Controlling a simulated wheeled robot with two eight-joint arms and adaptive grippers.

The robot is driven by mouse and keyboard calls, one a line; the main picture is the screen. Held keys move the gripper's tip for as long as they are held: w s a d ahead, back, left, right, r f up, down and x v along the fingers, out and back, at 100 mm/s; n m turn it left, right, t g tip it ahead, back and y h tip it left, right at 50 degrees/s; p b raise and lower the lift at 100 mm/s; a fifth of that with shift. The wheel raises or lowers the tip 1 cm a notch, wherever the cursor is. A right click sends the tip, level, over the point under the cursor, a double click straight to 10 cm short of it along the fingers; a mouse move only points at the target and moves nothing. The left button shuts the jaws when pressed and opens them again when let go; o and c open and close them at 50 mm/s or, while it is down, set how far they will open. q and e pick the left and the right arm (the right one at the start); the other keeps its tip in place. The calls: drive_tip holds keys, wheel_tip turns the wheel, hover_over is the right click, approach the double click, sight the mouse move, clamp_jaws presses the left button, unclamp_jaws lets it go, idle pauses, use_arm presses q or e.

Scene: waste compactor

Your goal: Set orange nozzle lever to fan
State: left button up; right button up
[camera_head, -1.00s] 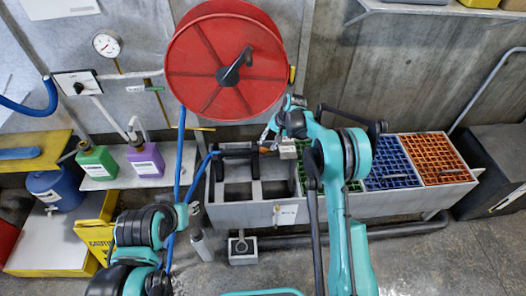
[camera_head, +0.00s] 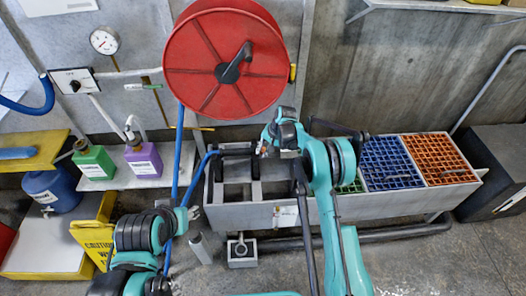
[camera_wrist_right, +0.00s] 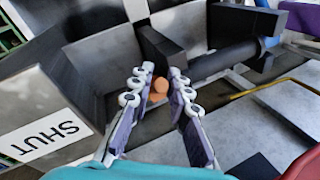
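In the right wrist view, a small orange piece (camera_wrist_right: 158,88), which looks like the nozzle lever, shows between the fingers of my right gripper (camera_wrist_right: 161,72). The fingers are apart, and I cannot tell whether they touch it. A dark block stands just beyond the fingertips, with a dark cylindrical nozzle body (camera_wrist_right: 222,60) beside it. The lever's setting and any fan marking cannot be read. In the head view, my right gripper (camera_head: 268,150) is at the trough's upper edge and largely hides the lever. My left gripper (camera_head: 192,213) is low at left, away from the nozzle; its opening is unclear.
A large red hose reel (camera_head: 205,85) hangs above, its blue hose running down near the left gripper. The metal trough (camera_head: 400,206) holds blue (camera_head: 380,155) and orange (camera_head: 430,150) grates. Green (camera_head: 92,162) and purple (camera_head: 143,160) bottles stand on the left shelf.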

clamp_jaws()
drive_tip(key=shift+w, duration=0.1)
drive_tip(key=shift+w+r+g+p, duration=0.2)
drive_tip(key=shift+w+g, duration=0.1)
drive_tip(key=shift+g, duration=0.4)
drive_tip(key=shift+w+r+g+p, duration=0.15)
drive_tip(key=shift+w+r+g, duration=0.1)
drive_tip(key=shift+g, duration=0.45)
drive_tip(key=o, duration=0.7)
unclamp_jaws()
drive_tip(key=shift+c, duration=0.2)
drive_tip(key=v, duration=1.2)
